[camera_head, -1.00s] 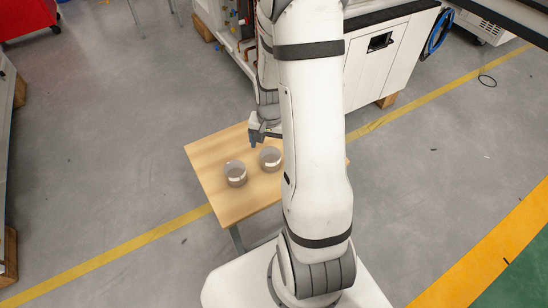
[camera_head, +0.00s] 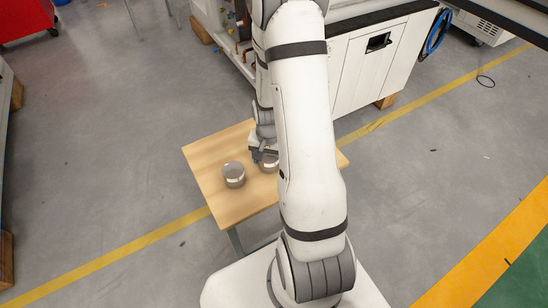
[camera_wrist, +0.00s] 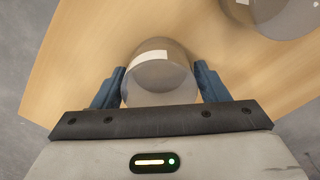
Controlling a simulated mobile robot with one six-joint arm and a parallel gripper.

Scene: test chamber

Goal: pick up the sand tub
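Two similar round, grey-brown tubs with pale labels stand on the small wooden table; which one holds sand I cannot tell. One tub (camera_head: 268,167) is partly hidden by my gripper in the head view. In the wrist view this tub (camera_wrist: 160,82) sits between the two blue fingers of my gripper (camera_wrist: 160,84), which is open with a finger on each side. Its near side is hidden by the gripper body. The other tub (camera_head: 234,174) stands to the left in the head view and shows at the top right of the wrist view (camera_wrist: 275,14).
The wooden table (camera_head: 232,208) is otherwise bare, with free room at its left and front. A white machine cabinet (camera_head: 372,62) stands behind it to the right. Grey floor with a yellow line (camera_head: 140,243) surrounds the table.

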